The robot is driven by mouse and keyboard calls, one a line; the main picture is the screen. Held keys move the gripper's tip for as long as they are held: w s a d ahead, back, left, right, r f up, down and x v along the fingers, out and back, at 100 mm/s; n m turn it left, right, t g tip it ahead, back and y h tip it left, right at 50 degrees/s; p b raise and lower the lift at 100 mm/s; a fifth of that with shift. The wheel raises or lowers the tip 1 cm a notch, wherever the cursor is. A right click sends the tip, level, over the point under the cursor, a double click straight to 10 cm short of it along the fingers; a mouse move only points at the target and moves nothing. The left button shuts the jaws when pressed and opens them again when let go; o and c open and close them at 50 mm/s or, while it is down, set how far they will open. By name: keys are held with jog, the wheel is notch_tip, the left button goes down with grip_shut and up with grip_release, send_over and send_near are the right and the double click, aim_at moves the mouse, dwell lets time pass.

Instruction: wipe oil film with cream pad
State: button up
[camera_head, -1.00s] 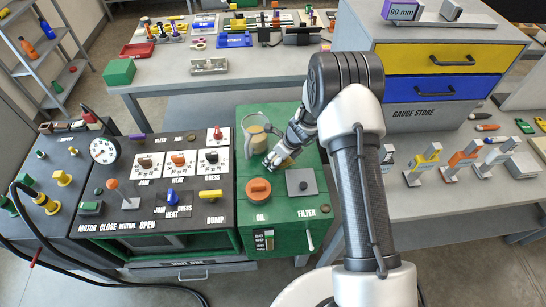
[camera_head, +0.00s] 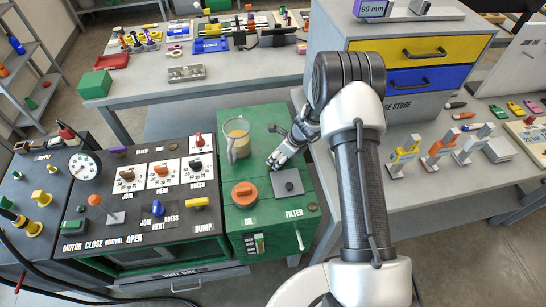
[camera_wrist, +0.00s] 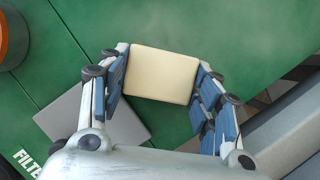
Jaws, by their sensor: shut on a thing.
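A cream pad (camera_wrist: 160,74) is held between the blue-padded fingers of my gripper (camera_wrist: 162,80) in the wrist view, over the green cabinet top. I cannot tell whether it touches the surface. In the head view my gripper (camera_head: 278,160) is above the green top, right of the clear jug and behind the grey filter plate; the pad is not distinguishable there. No oil film can be made out in either view.
The clear jug (camera_head: 237,138) with tan contents stands left of my gripper. The orange oil cap (camera_head: 244,194) and grey filter plate (camera_head: 289,183) are in front. The control panel (camera_head: 140,205) is left, and the grey drawer unit (camera_head: 330,40) is behind right.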

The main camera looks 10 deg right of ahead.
jog(key=shift+s+d+f, duration=0.15)
jog(key=shift+s+f, duration=0.05)
jog(key=shift+s, duration=0.05)
notch_tip(320, 180, up, 4)
jog(key=p, duration=0.3)
jog(key=shift+r+p, duration=1.1)
jog(key=shift+r, duration=0.05)
jog(key=shift+w, duration=0.1)
jog(key=shift+r+p, duration=1.3)
jog(key=shift+r, duration=0.2)
